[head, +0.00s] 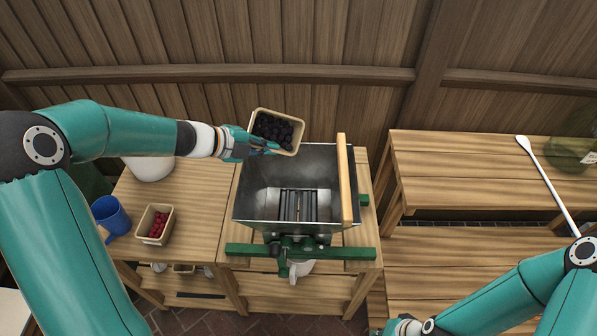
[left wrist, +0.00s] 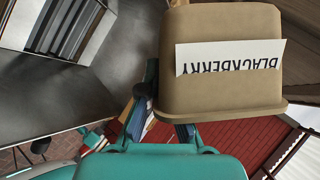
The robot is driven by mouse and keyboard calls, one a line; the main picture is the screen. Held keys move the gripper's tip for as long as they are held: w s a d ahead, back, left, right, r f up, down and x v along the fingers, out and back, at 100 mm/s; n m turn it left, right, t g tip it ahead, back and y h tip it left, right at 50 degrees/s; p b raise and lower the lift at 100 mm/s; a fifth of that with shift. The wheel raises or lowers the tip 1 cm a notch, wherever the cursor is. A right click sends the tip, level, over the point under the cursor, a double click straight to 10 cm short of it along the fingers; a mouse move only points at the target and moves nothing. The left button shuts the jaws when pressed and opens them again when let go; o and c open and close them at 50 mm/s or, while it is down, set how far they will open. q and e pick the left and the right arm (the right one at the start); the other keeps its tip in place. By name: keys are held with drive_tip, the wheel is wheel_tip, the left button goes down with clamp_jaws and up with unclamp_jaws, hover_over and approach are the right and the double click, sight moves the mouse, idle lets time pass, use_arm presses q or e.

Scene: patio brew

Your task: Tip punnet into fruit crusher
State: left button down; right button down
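The tan punnet (head: 291,151) holds dark blackberries (head: 272,129) and is above the back left corner of the fruit crusher's hopper. My left gripper (head: 262,147) is shut on its near wall. In the left wrist view the punnet (left wrist: 222,88) shows a label reading BLACKBERRY (left wrist: 230,57), upside down. The fruit crusher (head: 262,205) has a grey metal hopper, ridged rollers at the bottom and a green frame. Its hopper looks empty; its inside also shows in the left wrist view (left wrist: 65,95). My right gripper (head: 402,328) is low at the bottom edge, partly cut off.
A second punnet (head: 147,238) with red berries and a blue mug (head: 110,216) stand on the left table. A wooden bar (head: 344,180) rises along the hopper's right side. A long white paddle (head: 546,180) and a green glass vessel (head: 570,153) are at the right bench.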

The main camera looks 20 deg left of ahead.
use_arm(q)
drive_tip(key=shift+w+b, duration=0.1)
drive_tip(key=shift+b, duration=0.5)
drive_tip(key=shift+s+d+r+m+t+y+b, duration=0.2)
drive_tip(key=shift+m+t+y+b, duration=0.35)
drive_tip(key=shift+b, duration=2.4)
drive_tip(key=shift+s+d+r+m+t+y+b, duration=0.25)
drive_tip(key=shift+s+d+m+t+b, duration=0.4)
drive_tip(key=shift+b, duration=2.45)
drive_tip(key=shift+s+t+b, duration=0.15)
drive_tip(key=shift+t+b, duration=0.15)
drive_tip(key=shift+b, duration=0.4)
drive_tip(key=shift+s+d+r+m+t+y+b, duration=0.15)
drive_tip(key=shift+m+t+y+b, duration=0.45)
drive_tip(key=shift+b, duration=0.9)
drive_tip(key=shift+s+m+b, duration=0.15)
drive_tip(key=shift+m+b, duration=0.15)
drive_tip(key=shift+b, duration=0.4)
drive_tip(key=shift+s+d+m+t+b, duration=0.2)
drive_tip(key=shift+m+t+b, duration=0.25)
drive_tip(key=shift+b, duration=0.9)
drive_tip(key=shift+b, duration=0.6)
